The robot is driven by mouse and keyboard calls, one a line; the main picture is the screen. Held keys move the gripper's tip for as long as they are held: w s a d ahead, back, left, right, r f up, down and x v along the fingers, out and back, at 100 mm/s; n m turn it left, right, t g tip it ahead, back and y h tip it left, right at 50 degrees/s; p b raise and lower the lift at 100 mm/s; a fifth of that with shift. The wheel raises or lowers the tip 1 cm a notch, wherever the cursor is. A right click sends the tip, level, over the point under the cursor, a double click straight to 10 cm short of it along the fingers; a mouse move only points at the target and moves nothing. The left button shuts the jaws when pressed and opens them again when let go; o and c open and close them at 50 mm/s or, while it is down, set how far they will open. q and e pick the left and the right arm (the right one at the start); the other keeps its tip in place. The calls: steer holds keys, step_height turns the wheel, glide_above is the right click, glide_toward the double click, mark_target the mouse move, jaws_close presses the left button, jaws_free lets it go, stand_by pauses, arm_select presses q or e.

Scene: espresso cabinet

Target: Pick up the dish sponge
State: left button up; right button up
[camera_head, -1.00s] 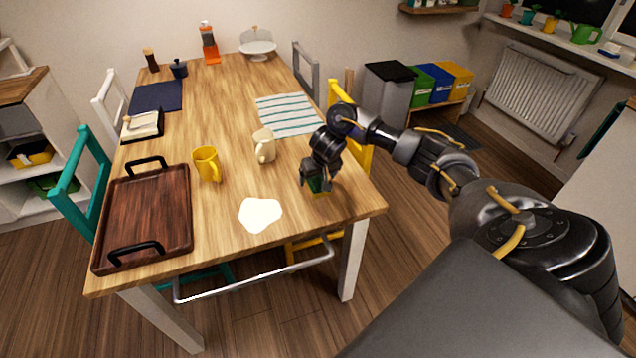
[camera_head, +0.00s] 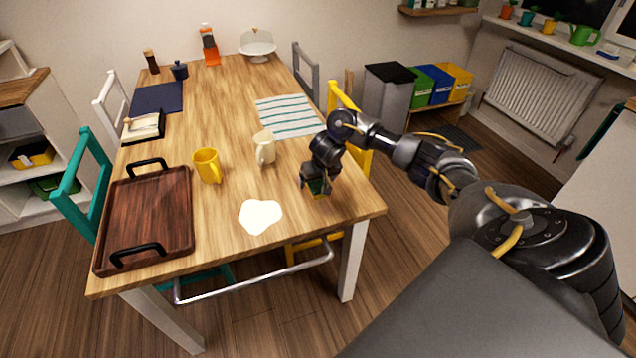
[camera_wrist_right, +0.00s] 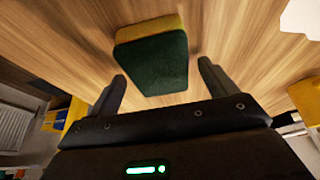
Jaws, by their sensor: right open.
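The dish sponge (camera_wrist_right: 152,62), dark green on one face with a yellow layer, lies on the wooden table (camera_head: 225,110). In the head view the sponge (camera_head: 318,188) shows only partly, under my right gripper (camera_head: 317,184) near the table's right front edge. In the right wrist view my right gripper (camera_wrist_right: 162,92) is open, its two fingers apart on either side of the sponge's near end. I cannot tell whether a finger touches it. My left gripper is not in view.
A white puddle-like patch (camera_head: 260,216) lies left of the sponge. A striped cloth (camera_head: 287,115) lies behind. A yellow chair (camera_head: 345,100) is at the right side.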

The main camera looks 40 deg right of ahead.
steer(key=c, duration=1.1)
steer(key=shift+o, duration=0.2)
